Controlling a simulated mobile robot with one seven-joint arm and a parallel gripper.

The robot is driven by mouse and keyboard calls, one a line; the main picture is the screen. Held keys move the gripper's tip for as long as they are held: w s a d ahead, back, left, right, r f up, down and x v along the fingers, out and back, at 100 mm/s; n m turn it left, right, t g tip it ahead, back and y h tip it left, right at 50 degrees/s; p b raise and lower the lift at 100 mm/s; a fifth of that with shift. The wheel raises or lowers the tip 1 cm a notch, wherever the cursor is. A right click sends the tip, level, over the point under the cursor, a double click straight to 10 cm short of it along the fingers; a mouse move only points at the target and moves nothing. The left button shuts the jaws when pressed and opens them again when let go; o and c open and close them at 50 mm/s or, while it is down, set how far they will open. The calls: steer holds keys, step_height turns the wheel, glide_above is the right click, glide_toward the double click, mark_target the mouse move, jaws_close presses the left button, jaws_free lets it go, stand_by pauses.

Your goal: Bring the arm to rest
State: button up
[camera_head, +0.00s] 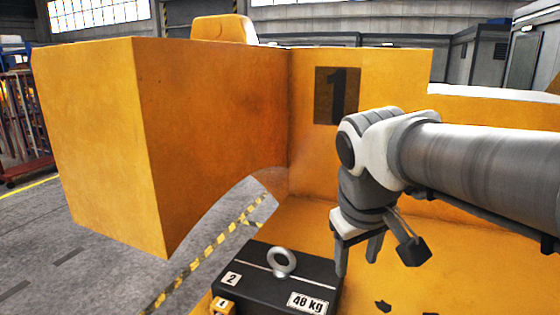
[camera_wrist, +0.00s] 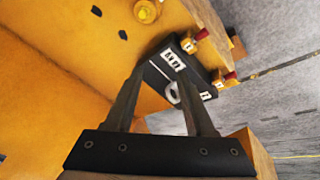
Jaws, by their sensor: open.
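My arm (camera_head: 465,160) reaches in from the right, and my gripper (camera_head: 357,264) points down with its jaws apart and nothing between them. A black block (camera_head: 262,283) marked "2" and "48 kg" sits at the bottom of the head view, just left of my gripper. A grey ring eye (camera_head: 281,262) stands on its top. In the wrist view, the block (camera_wrist: 158,76) lies beyond my open fingers (camera_wrist: 160,90), and its ring shows between and past the fingertips. Whether a finger touches the block cannot be told.
A large yellow casting (camera_head: 210,110) stands left and behind, with a "1" panel (camera_head: 338,95) on its rear wall. A yellow ledge (camera_head: 440,275) lies under my gripper. A small yellow piece marked "4" (camera_head: 222,305) is by the block. Grey floor with striped tape (camera_head: 205,258) is at left.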

steer(key=s+d+f+m+t+y, duration=0.1)
steer(key=s+f, duration=0.4)
steer(key=s, duration=0.5)
steer(key=d+m, duration=0.1)
steer(key=m, duration=0.1)
steer(key=shift+s+m+t, duration=0.3)
steer(key=shift+m, duration=0.1)
steer(key=shift+d+f, duration=0.1)
steer(key=shift+d, duration=0.05)
